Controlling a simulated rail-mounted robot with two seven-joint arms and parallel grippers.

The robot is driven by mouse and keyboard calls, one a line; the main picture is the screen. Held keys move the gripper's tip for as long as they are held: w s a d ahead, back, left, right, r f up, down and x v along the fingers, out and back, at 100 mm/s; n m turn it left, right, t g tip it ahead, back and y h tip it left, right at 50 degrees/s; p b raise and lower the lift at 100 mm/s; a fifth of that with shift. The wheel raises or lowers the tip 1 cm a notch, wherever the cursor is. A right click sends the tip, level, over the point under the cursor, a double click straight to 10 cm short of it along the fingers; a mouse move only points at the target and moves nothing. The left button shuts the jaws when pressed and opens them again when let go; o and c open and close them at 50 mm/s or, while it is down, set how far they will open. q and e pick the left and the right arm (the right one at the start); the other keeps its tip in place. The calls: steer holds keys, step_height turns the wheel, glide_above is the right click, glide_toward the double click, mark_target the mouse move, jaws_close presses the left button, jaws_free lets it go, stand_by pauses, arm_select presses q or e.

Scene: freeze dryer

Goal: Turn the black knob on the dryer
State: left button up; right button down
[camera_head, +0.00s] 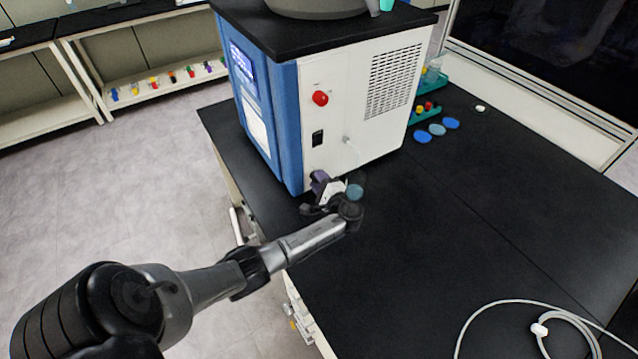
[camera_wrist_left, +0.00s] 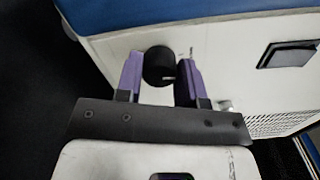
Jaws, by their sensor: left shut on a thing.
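The black knob (camera_wrist_left: 158,67) sits low on the white side panel of the dryer (camera_head: 365,95). In the left wrist view the two purple fingers of my left gripper (camera_wrist_left: 160,78) are on either side of the knob and closed on it. In the head view my left gripper (camera_head: 322,186) is at the lower front of that panel, just above the table, and hides the knob. My right gripper is in neither view.
A red knob (camera_head: 320,98) and a black switch (camera_head: 318,138) are higher on the panel. A hose (camera_head: 510,303) lies at the right; the black table (camera_head: 450,230) between is clear.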

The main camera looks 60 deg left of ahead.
arm_select(q)
steer(key=shift+f+n+b, duration=0.1)
steer(key=shift+n+b, duration=0.2)
steer(key=shift+n, duration=0.6)
steer(key=o, duration=0.9)
steer(key=d, duration=1.4)
steer(key=shift+w, duration=0.15)
